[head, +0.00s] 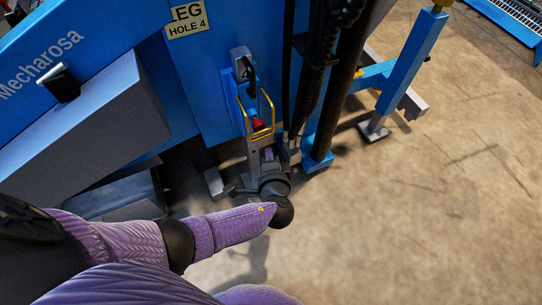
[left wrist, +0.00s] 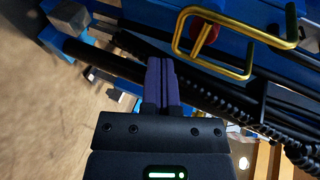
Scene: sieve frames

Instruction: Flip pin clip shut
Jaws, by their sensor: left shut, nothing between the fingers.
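The pin clip (head: 262,133) is a gold wire loop on the blue leg of the machine, around a red pin head (head: 257,124). In the left wrist view the clip (left wrist: 241,73) spans the upper right, with the red pin head (left wrist: 204,36) behind it. My left gripper (head: 268,154) is below the clip in the head view, its purple fingers pointing up toward it. In the left wrist view the fingers (left wrist: 160,65) are shut together with nothing between them. They look apart from the clip, just left of its lower bar. My right gripper is out of view.
A blue machine body (head: 60,40) with a "LEG HOLE 4" label (head: 188,18) fills the upper left. Dark hoses (head: 318,75) and a black cylinder (head: 342,80) run just right of the clip. Bare concrete floor (head: 430,190) lies open at right.

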